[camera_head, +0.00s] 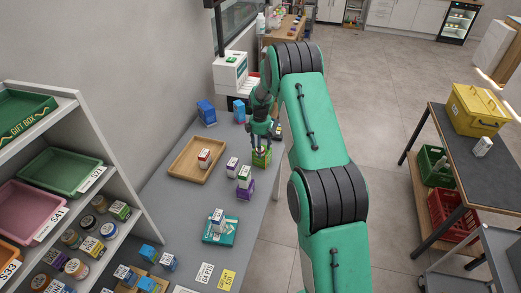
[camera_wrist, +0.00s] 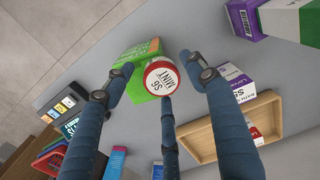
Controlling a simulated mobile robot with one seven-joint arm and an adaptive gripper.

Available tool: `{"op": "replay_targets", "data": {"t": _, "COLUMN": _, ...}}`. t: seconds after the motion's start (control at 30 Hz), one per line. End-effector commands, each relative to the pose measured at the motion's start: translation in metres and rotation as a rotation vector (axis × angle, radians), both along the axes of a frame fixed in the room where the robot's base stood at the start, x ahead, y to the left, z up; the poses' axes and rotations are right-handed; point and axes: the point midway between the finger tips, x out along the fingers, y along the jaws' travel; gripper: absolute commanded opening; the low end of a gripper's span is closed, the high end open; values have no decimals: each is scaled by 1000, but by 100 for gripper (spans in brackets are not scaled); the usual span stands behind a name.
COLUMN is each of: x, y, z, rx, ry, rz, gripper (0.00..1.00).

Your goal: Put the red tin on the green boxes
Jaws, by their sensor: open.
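The red tin (camera_wrist: 161,77), with a round white lid marked "S6 MINT", shows in the wrist view over the green boxes (camera_wrist: 138,72). It appears to rest on top of them; the contact underneath is hidden. My gripper (camera_wrist: 166,84) is open, with its fingers around the tin and gaps at the sides. In the head view my gripper (camera_head: 262,138) points down just above the green boxes (camera_head: 261,158) on the grey counter. The tin is largely hidden there by the fingers.
A wooden tray (camera_head: 187,172) with a red-and-white container (camera_head: 204,158) stands left of the boxes. Purple boxes (camera_head: 245,189) with white-topped items stand in front. Blue packs (camera_head: 206,112) and a white machine (camera_head: 230,72) are behind. Bare counter (camera_head: 175,215) lies front left.

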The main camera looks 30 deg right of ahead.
Motion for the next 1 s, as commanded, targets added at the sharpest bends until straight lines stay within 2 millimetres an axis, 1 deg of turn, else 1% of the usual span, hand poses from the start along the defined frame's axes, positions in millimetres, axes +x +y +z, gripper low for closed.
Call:
{"op": "replay_targets", "data": {"t": 0.17, "x": 1, "y": 0, "z": 22, "rx": -1, "ry": -3, "rz": 0, "gripper": 56}}
{"op": "replay_targets", "data": {"t": 0.4, "x": 1, "y": 0, "z": 62, "rx": -1, "ry": -3, "rz": 0, "gripper": 56}}
{"op": "replay_targets", "data": {"t": 0.6, "x": 1, "y": 1, "z": 92, "rx": 0, "ry": -2, "rz": 0, "gripper": 56}}
{"op": "replay_targets", "data": {"t": 0.8, "x": 0, "y": 1, "z": 109, "rx": 0, "ry": 0, "rz": 0, "gripper": 56}}
{"op": "replay_targets", "data": {"t": 1.0, "x": 0, "y": 1, "z": 113, "rx": 0, "ry": 0, "rz": 0, "gripper": 56}}
